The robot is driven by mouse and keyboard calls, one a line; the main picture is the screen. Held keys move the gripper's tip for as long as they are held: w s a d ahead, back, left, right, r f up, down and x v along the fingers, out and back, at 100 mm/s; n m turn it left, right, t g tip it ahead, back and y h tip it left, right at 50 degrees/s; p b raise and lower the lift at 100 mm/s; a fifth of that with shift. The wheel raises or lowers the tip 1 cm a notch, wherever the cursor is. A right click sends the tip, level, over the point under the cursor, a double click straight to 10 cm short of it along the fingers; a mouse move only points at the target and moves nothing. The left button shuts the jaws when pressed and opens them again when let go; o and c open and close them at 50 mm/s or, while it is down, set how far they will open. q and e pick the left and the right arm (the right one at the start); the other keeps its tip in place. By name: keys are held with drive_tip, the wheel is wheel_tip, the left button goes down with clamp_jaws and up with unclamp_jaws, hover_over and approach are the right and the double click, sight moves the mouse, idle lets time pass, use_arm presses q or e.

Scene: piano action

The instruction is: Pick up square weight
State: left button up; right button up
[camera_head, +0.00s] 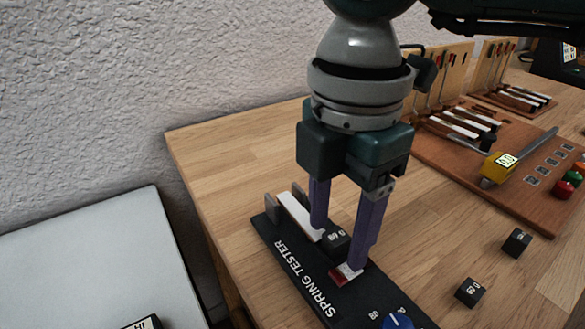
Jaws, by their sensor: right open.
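My right gripper (337,247) points down over the black spring tester (284,262), its two purple fingers open. A black square weight (336,241) with white markings sits between the fingers, on the tester's white key (298,214). The fingers are on either side of this weight; whether they touch it I cannot tell. The key has a red part (338,279) near its front end. Two more black square weights stand on the table to the right, one farther back (517,243) and one nearer (470,292). My left gripper is not in view.
A brown board (440,157) with key and hammer models and a yellow gauge (497,167) lies at the right. Red and green round pieces (567,184) sit at its right. A grey surface (95,262) is at left. The wooden table (235,150) is clear behind the tester.

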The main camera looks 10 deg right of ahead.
clamp_jaws()
idle(0.3)
idle(0.4)
